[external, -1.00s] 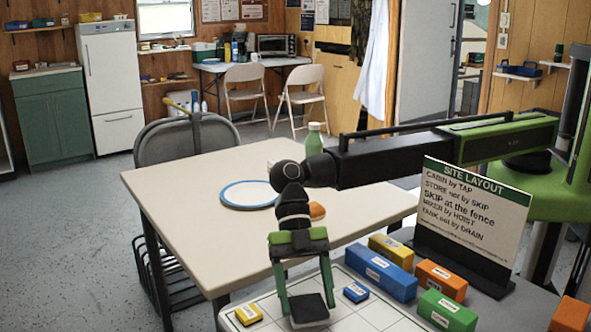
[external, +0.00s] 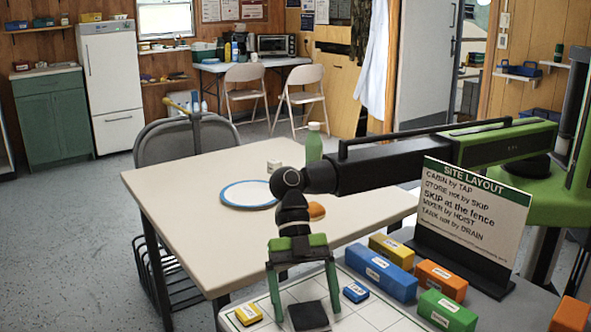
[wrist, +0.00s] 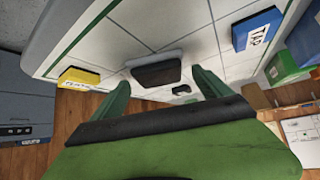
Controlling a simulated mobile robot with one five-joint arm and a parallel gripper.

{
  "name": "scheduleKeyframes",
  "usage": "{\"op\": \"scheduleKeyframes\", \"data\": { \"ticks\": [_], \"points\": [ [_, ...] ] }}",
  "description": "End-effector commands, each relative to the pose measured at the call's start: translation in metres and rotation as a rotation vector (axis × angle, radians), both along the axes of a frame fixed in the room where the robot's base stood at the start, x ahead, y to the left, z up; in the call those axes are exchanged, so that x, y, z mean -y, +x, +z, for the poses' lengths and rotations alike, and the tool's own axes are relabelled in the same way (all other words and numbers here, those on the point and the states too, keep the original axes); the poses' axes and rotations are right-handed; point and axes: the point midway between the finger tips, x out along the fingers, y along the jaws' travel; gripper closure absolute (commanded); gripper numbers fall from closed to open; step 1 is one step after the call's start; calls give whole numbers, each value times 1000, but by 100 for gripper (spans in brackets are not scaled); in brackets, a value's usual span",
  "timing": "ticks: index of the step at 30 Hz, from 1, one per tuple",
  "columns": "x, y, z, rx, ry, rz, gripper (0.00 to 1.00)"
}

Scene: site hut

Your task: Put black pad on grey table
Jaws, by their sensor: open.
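The black pad (external: 308,315) lies flat on a white gridded board (external: 370,315), which rests on the grey table (external: 525,302). In the wrist view the black pad (wrist: 156,71) lies on the white board just beyond my fingertips. My gripper (external: 304,302) is open and points down over the pad, with one finger on each side of it in the external view. In the wrist view my gripper (wrist: 160,85) has its green fingers spread and nothing between them. Whether the fingertips touch the board cannot be told.
A yellow block (external: 248,315) and a small blue TAP block (external: 356,292) flank the pad on the board. Larger blue (external: 380,275), yellow, orange and green blocks stand to the right, before a SITE LAYOUT sign (external: 475,210). A cream table (external: 200,180) with a plate stands behind.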

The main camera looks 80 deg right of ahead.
Motion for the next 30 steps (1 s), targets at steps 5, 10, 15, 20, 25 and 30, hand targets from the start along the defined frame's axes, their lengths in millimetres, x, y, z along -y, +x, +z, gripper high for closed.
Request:
{"op": "scheduleKeyframes", "data": {
  "ticks": [5, 10, 15, 20, 25, 30],
  "points": [
    [26, 11, 38, -1, 0, -4, 12],
    [54, 22, 67, -1, 0, -4, 12],
    [72, 30, 83, 0, 0, -1, 12],
    [78, 33, 85, 0, 0, -1, 12],
    [78, 33, 84, 0, 0, -1, 12],
    [78, 32, 84, 0, 0, -1, 12]
  ]
}}
